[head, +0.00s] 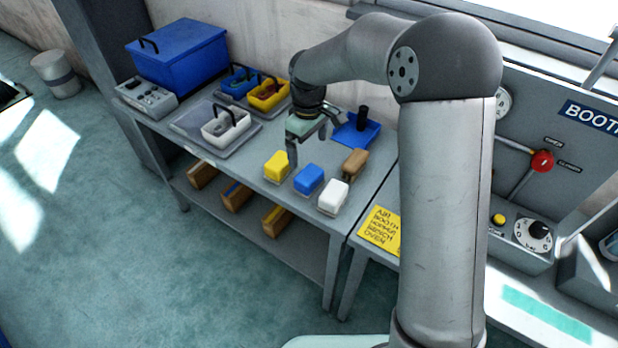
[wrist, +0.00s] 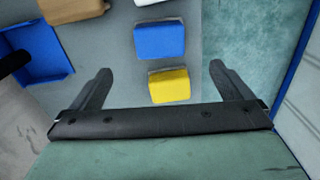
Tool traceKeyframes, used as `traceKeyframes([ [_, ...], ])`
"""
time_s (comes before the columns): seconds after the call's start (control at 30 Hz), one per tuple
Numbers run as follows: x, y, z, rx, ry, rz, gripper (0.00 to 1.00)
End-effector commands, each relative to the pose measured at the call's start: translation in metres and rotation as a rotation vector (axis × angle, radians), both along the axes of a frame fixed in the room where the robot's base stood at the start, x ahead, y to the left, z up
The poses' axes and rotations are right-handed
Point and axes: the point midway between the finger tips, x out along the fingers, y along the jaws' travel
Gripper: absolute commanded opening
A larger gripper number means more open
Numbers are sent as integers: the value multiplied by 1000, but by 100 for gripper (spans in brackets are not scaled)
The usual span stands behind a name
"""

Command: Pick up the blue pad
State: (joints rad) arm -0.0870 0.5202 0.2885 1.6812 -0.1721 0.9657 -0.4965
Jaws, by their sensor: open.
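The blue pad (head: 308,179) sits on the grey bench between the yellow pad (head: 277,166) and the white pad (head: 333,196). In the wrist view the blue pad (wrist: 160,41) lies ahead of the fingertips, near the top middle. The yellow pad (wrist: 169,86) is closer, between the open fingers in the picture. My gripper (wrist: 160,75) is open and empty, with its fingers spread wide. In the head view my gripper (head: 307,148) hangs above the bench, behind the pads and apart from the blue pad.
A brown block (head: 355,163) stands behind the white pad. A blue tray (head: 354,132) with a black upright piece lies behind it. Small handled totes, including a white one (head: 226,126), stand on the left. The bench's front edge is close to the pads.

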Motion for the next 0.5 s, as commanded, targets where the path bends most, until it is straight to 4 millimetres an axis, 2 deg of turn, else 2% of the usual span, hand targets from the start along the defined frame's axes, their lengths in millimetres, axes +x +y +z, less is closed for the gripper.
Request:
traceKeyframes([
  [0.2,-1,0,-43,-1,4,1,99],
  [0.5,-1,-1,-67,-2,3,0,99],
])
